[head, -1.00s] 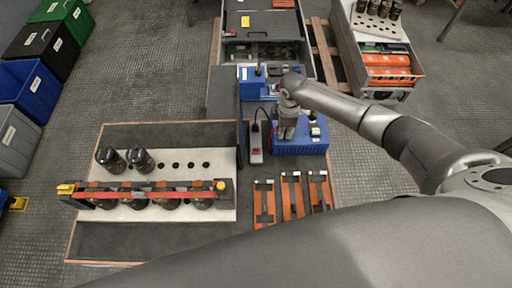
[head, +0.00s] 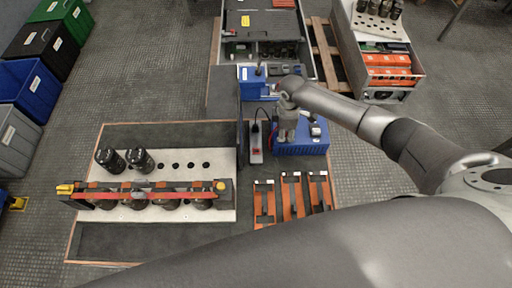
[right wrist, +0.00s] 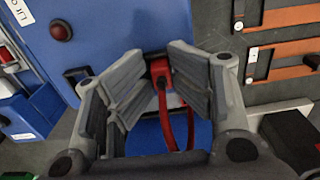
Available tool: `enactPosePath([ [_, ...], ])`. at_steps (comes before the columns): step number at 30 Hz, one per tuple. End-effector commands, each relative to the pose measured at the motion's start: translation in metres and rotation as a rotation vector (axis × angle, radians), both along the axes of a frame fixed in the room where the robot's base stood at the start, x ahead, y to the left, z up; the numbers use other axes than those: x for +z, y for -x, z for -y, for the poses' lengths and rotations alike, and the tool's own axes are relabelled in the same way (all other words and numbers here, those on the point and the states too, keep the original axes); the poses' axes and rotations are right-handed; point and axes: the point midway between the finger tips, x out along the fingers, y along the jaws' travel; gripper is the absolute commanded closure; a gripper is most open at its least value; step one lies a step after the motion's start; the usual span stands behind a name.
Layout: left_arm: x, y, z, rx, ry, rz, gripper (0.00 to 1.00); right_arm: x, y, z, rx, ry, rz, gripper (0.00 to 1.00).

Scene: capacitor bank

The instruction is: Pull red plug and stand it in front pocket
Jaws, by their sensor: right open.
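The red plug (right wrist: 160,71) sits against the blue unit (right wrist: 112,25) in the right wrist view, with a red cable hanging from it. My right gripper (right wrist: 158,82) is open, with one finger on each side of the plug. I see no clear grip on it. In the head view my right gripper (head: 286,134) is over the left part of the blue unit (head: 312,147) and hides the plug. I cannot tell which part is the front pocket. My left gripper is not in view.
A power strip (head: 255,148) with a black cable stands just left of the blue unit. Orange racks (head: 292,198) lie in front of it. A red bar (head: 145,195) crosses several dark capacitors at left. A red button (right wrist: 61,30) is on the unit's face.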

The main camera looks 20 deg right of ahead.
Motion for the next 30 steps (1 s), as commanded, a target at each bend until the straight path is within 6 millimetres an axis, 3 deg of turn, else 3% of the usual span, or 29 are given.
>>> enactPosePath([
  [14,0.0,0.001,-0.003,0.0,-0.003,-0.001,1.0,0.0,0.004,-0.001,0.005,-0.001,-0.01,0.62],
  [20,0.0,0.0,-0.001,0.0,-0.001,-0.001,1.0,0.029,0.002,-0.001,0.005,-0.001,-0.002,0.62],
  [30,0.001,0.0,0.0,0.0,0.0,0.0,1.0,0.1,0.0,-0.001,0.003,0.0,0.002,0.62],
])
